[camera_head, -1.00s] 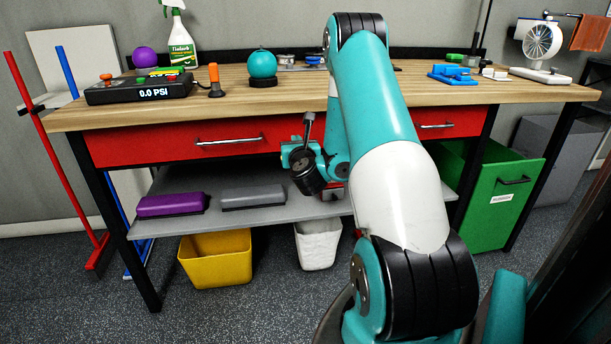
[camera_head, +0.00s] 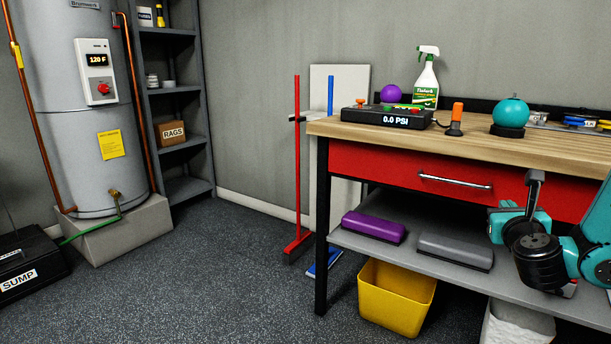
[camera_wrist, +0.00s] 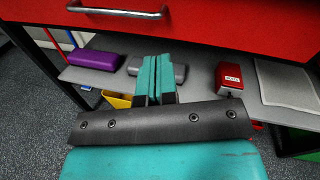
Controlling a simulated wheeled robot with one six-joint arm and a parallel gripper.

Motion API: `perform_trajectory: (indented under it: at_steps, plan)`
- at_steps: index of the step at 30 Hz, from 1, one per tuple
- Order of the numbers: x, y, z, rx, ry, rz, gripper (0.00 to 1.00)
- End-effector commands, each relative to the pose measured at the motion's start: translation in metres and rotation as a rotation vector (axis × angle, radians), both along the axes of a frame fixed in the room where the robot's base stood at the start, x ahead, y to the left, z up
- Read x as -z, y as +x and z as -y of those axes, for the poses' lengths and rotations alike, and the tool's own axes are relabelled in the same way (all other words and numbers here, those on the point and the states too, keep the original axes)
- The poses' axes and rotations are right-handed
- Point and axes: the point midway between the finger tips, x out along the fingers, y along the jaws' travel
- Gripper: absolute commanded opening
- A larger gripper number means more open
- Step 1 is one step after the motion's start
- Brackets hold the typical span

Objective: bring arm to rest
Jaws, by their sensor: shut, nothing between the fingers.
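My gripper (camera_wrist: 155,78) shows in the wrist view with its two teal fingers together and nothing between them. It points toward the grey lower shelf (camera_wrist: 205,72) of the workbench, below the red drawer (camera_wrist: 215,25). In the head view my folded arm is at the right edge, in front of the bench, and much of it is out of frame. The fingertips cannot be made out clearly there.
A purple block (camera_head: 373,226) and a grey block (camera_head: 455,250) lie on the lower shelf. A yellow bin (camera_head: 396,298) stands below. A water heater (camera_head: 85,110) and grey shelving (camera_head: 180,110) are at the left. The floor (camera_head: 210,275) between is clear.

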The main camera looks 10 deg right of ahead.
Motion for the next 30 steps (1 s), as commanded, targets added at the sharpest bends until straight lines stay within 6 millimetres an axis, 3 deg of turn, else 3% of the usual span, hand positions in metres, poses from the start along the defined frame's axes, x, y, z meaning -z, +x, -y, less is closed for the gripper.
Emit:
perform_trajectory:
  at_steps: [3, 6, 8, 9, 12, 16, 18, 22, 23, 28, 30]
  plan:
    - [-0.019, 0.03, -0.085, -0.332, -0.261, -0.149, 0.0]
    - [-0.028, 0.035, -0.167, -0.643, -0.56, -0.262, 0.0]
    - [-0.031, 0.027, -0.215, -0.831, -0.765, -0.311, 0.0]
    - [-0.031, 0.017, -0.246, -0.96, -0.912, -0.334, 0.0]
    - [-0.028, -0.022, -0.311, -1.267, -1.301, -0.352, 0.0]
    - [-0.022, -0.087, -0.362, -1.617, -1.787, -0.284, 0.0]
    - [-0.019, -0.12, -0.374, -1.767, -2.008, -0.217, 0.0]
    - [-0.017, -0.172, -0.38, -1.993, -2.334, -0.059, 0.0]
    - [-0.017, -0.183, -0.379, 2.029, 2.389, 0.014, 0.0]
    - [-0.02, -0.239, -0.366, 1.758, 2.093, -0.207, 0.0]
    - [-0.046, -0.238, -0.365, 1.762, 2.083, -0.207, 0.0]
